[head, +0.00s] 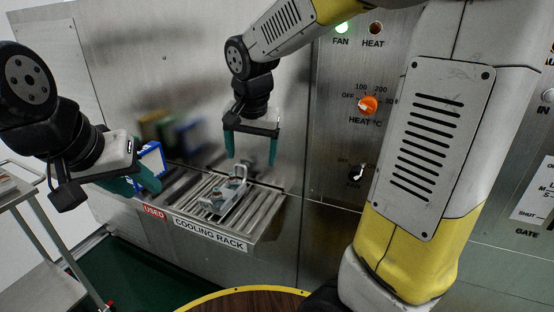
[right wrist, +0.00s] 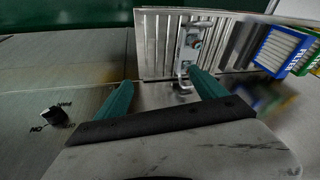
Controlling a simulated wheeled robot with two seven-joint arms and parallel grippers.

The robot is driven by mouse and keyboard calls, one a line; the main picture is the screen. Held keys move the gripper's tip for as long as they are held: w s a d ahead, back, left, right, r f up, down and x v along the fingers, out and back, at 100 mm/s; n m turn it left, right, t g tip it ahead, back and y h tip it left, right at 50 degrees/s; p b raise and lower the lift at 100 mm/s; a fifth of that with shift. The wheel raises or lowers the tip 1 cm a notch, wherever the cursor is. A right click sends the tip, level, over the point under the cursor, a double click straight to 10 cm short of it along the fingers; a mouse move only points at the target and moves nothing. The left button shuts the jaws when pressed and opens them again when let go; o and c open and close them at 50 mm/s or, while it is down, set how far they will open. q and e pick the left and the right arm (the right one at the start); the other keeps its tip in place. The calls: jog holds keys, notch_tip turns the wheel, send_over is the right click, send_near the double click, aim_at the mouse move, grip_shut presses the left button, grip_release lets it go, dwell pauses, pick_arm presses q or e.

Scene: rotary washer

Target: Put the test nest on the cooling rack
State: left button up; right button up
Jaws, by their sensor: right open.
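The test nest (head: 226,198), a small metal frame with an upright handle and coloured parts inside, sits on the slats of the cooling rack (head: 262,212). In the right wrist view the nest (right wrist: 190,42) lies on the rack (right wrist: 152,45), just beyond the fingers. My right gripper (head: 251,158) is open and empty, pointing down above and behind the nest, apart from its body; I cannot tell its exact gap to the handle. My left gripper (head: 137,180) is at the left, near a blue-framed filter (head: 152,156); its jaw opening is unclear.
Blue- and green-framed filters (right wrist: 287,50) stand by the rack's "USED" end. A metal wall with a heat dial (head: 368,105) and knobs is behind. A wheeled cart (head: 40,225) is at the left, and a yellow-rimmed round wooden top (head: 245,300) is in front.

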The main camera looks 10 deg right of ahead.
jog(key=s+d+r+n+t+y, duration=0.1)
jog(key=s+d+r+n, duration=0.1)
jog(key=s, duration=0.5)
jog(key=s+d+r+n+t+y, duration=0.1)
jog(key=s+d+r+n, duration=0.1)
jog(key=s, duration=0.6)
jog(key=d+n, duration=0.1)
jog(key=d, duration=0.1)
jog(key=shift+d+r+t, duration=0.2)
jog(key=shift+d+t, duration=0.2)
jog(key=shift+c, duration=0.4)
